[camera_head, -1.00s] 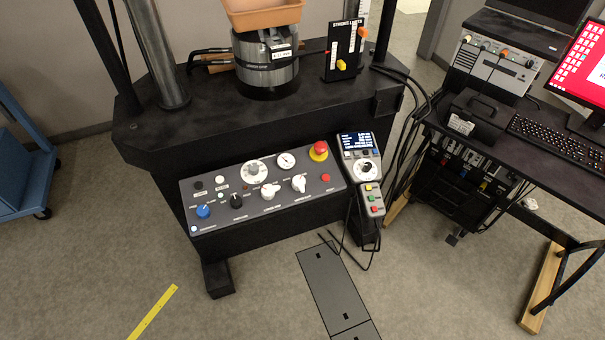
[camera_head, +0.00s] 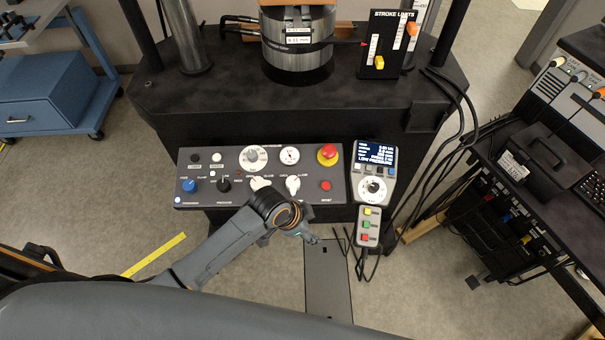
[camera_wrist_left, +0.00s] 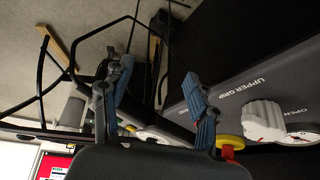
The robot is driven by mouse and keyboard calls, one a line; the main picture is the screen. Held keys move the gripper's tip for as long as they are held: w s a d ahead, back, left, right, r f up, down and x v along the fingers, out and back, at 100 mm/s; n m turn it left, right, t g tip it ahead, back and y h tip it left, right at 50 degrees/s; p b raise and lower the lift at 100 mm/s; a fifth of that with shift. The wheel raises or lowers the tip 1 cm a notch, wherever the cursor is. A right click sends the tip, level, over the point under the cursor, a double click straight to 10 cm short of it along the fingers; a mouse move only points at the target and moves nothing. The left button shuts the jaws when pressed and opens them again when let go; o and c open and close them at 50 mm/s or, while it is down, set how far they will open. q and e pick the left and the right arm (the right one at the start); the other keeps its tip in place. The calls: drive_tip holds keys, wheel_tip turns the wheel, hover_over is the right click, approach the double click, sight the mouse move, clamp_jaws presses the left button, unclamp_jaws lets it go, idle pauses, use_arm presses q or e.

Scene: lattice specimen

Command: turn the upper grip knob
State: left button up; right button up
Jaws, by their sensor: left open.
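The control panel (camera_head: 330,191) carries two white knobs in its lower row. The upper grip knob (camera_head: 293,184) is the right one, below a round gauge. In the left wrist view the white knob (camera_wrist_left: 263,118) sits beside the label UPPER GRIP, right of the fingers. My left gripper (camera_head: 311,237) is in front of the panel's lower edge, below the knob in the picture and apart from it. In the left wrist view the fingers (camera_wrist_left: 158,76) are spread with nothing between them. My wrist partly covers the left white knob (camera_head: 260,183). My right gripper is not in view.
A red emergency stop (camera_head: 327,153) on a yellow base is at the panel's upper right. A handset (camera_head: 373,187) with a screen and coloured buttons stands right of the panel, with cables hanging below. A desk with equipment is at the far right.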

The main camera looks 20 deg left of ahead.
use_arm(q)
wheel_tip(320, 180, up, 2)
drive_tip(key=w+d+m, duration=0.2)
wheel_tip(320, 180, up, 16)
drive_tip(key=m+g+y, duration=0.3)
drive_tip(key=m, duration=1.4)
hover_over(292, 180)
wheel_tip(292, 180, down, 13)
drive_tip(key=shift+d+p, duration=0.1)
drive_tip(key=shift+p, duration=0.95)
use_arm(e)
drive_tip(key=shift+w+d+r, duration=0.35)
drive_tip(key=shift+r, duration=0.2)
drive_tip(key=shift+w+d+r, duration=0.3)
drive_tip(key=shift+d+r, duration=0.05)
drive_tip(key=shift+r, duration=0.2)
